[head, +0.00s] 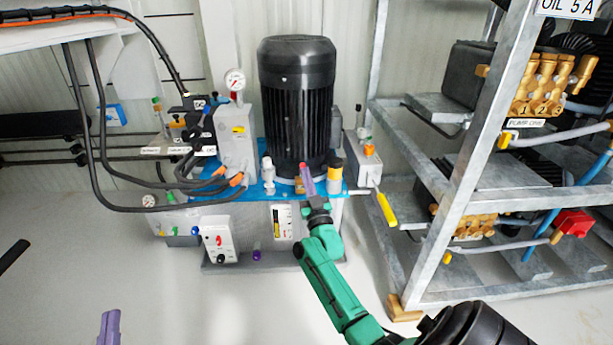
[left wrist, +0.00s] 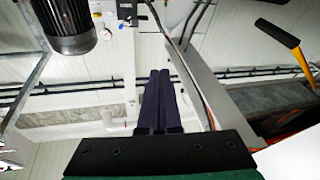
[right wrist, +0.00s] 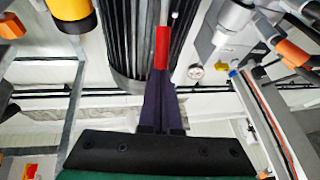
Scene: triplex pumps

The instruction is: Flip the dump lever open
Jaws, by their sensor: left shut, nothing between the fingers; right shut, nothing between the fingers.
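No label readable here marks the dump lever. A lever with a yellow grip (head: 387,208) slants down from a grey valve block (head: 366,160) right of the black motor (head: 297,100). A small red bar (right wrist: 162,47) shows just beyond my right fingertips in the right wrist view; whether they touch it I cannot tell. My right gripper (head: 307,180) is shut and empty in front of the motor's base, left of the yellow grip. My left gripper (head: 110,322) is shut and empty at the lower left, away from the pump unit; its closed fingers (left wrist: 158,95) fill the left wrist view's middle.
A pressure gauge (head: 235,80) tops a grey block left of the motor. Black hoses (head: 85,130) loop at the left. A white control box (head: 219,240) stands in front. A grey metal rack (head: 465,180) with brass pumps stands at the right.

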